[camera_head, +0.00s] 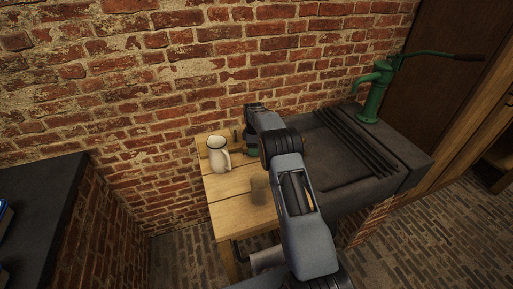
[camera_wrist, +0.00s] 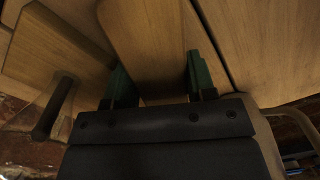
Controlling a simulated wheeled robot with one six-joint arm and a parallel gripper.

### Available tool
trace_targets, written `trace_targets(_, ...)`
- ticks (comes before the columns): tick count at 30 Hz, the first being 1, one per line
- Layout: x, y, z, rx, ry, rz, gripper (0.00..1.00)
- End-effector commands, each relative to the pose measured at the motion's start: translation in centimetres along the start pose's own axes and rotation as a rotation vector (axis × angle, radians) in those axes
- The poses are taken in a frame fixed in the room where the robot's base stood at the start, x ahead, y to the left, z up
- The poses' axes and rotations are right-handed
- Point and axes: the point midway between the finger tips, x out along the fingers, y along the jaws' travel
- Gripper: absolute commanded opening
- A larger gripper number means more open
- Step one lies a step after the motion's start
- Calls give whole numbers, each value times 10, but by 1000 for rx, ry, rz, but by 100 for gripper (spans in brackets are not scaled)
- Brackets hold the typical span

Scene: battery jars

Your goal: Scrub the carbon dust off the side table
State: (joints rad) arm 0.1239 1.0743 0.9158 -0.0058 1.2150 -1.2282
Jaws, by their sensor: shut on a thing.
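The side table (camera_head: 226,186) is a pale plank-topped wooden table against the brick wall, left of the sink. A darker brownish patch (camera_head: 260,190) shows on its top; I cannot tell if it is carbon dust or shadow. My gripper (camera_head: 251,151) points down over the back right part of the table, partly hidden by my arm. In the wrist view its green fingers (camera_wrist: 159,80) are shut on a wooden block (camera_wrist: 150,42), perhaps a brush back. Its underside is hidden, so I cannot tell whether it touches the top.
A white jug (camera_head: 219,156) stands at the table's back left. A dark stone sink (camera_head: 335,160) with a green hand pump (camera_head: 375,98) adjoins on the right. A dark counter (camera_head: 40,215) stands at the left. A rail with a pale cloth (camera_head: 266,259) hangs at the table's front.

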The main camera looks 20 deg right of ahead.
Motion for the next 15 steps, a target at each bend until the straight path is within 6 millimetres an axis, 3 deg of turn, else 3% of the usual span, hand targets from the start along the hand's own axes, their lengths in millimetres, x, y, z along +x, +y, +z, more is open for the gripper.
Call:
trace_targets(1,-20,12,-10,5,32,65,13)
trace_targets(15,-75,3,-5,2,35,74,17)
